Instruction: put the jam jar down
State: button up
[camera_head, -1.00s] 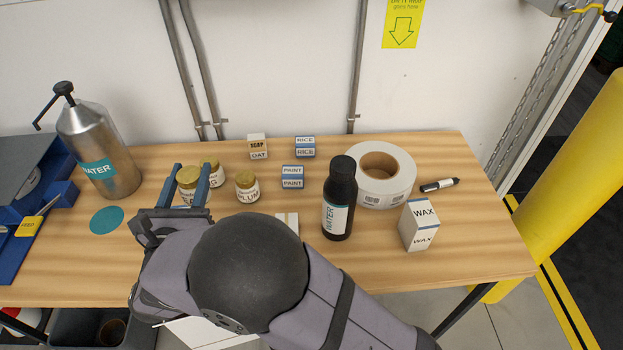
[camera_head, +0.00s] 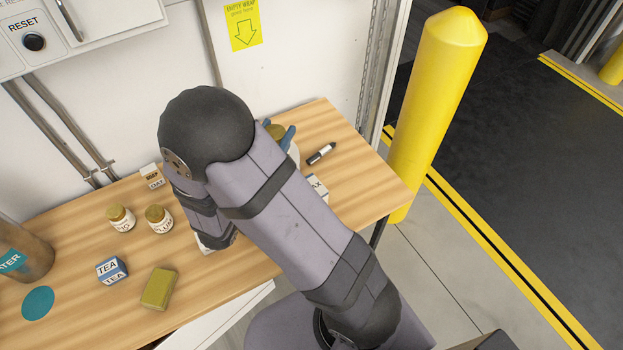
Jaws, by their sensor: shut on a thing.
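My gripper (camera_head: 279,132) is at the right part of the wooden table, mostly hidden behind my arm. I cannot tell whether the jar's base touches anything below. Two other gold-lidded jars stand at the left, a left one (camera_head: 121,219) and one labelled like plum (camera_head: 158,219).
A marker (camera_head: 320,153) and the wax box (camera_head: 318,187) are right of my gripper. A soap-and-oat stack (camera_head: 152,176), a tea box (camera_head: 111,270), an olive block (camera_head: 158,288), a teal disc (camera_head: 38,303) and a metal water bottle (camera_head: 25,252) are left. A yellow post (camera_head: 437,110) stands beyond the table.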

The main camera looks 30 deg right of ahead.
jog(key=s+d+m+g+h, duration=0.1)
jog(key=s+d+m+g, duration=0.1)
jog(key=s+d, duration=0.45)
send_over(313, 186)
notch_tip(313, 186, down, 7)
jog(key=shift+r+n+p, duration=0.2)
jog(key=shift+n+p, duration=0.1)
jog(key=shift+p, duration=0.15)
jog(key=shift+f, duration=2.1)
jog(key=shift+f, duration=0.2)
jog(key=o, duration=1.3)
jog(key=shift+r, duration=0.2)
